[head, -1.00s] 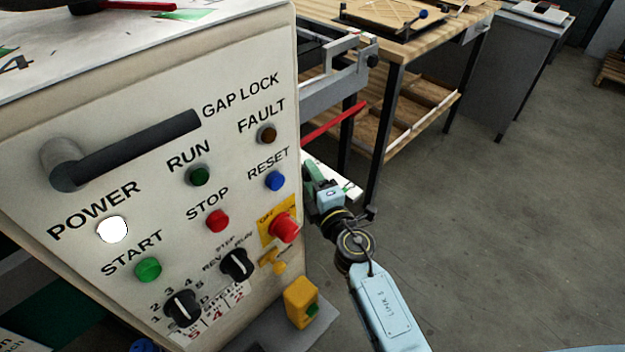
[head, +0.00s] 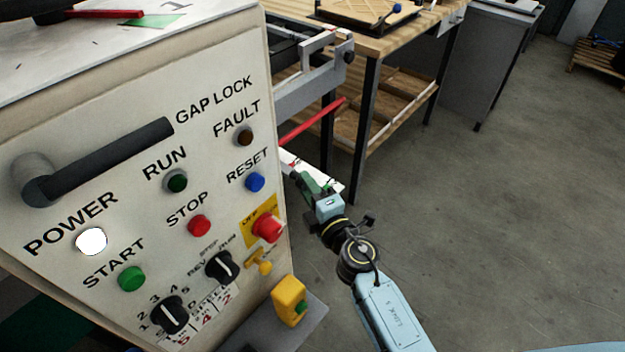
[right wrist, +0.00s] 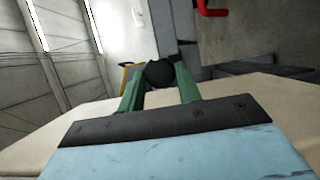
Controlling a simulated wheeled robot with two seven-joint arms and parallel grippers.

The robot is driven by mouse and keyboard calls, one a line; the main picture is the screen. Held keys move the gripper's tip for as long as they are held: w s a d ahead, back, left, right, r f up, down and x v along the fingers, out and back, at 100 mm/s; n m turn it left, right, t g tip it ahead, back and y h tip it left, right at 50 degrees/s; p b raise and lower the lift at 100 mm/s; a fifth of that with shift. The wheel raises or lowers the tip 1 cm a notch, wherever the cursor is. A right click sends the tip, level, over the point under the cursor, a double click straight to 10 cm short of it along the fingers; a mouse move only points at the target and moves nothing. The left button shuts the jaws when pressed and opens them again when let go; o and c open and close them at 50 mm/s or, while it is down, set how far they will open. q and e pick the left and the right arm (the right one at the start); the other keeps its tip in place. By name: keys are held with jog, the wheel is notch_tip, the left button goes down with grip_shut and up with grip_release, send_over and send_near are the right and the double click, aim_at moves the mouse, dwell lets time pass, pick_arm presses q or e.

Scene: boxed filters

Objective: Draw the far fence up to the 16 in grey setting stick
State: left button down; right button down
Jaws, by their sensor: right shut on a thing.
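My right gripper (head: 306,183) is beyond the right edge of the cream control cabinet (head: 140,75), with its green fingers partly in view. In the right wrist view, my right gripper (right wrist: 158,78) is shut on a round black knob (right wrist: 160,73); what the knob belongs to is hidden. A grey metal frame with a rail (head: 310,88) stands behind the cabinet; I cannot tell whether it is part of the far fence. I cannot make out the grey 16 in setting stick. My left gripper is not in view.
The cabinet carries a dark handle (head: 110,160), several buttons, and a red stop button (head: 268,229) close to my right arm. A wooden bench (head: 392,40) and a red bar (head: 312,122) lie behind. The concrete floor (head: 490,220) at right is open.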

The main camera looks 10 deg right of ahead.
jog(key=shift+w, duration=0.1)
jog(key=c, duration=1)
grip_release()
jog(key=b+v, duration=0.1)
jog(key=v, duration=1.2)
jog(key=shift+s+b, duration=0.2)
jog(key=shift+b, duration=0.15)
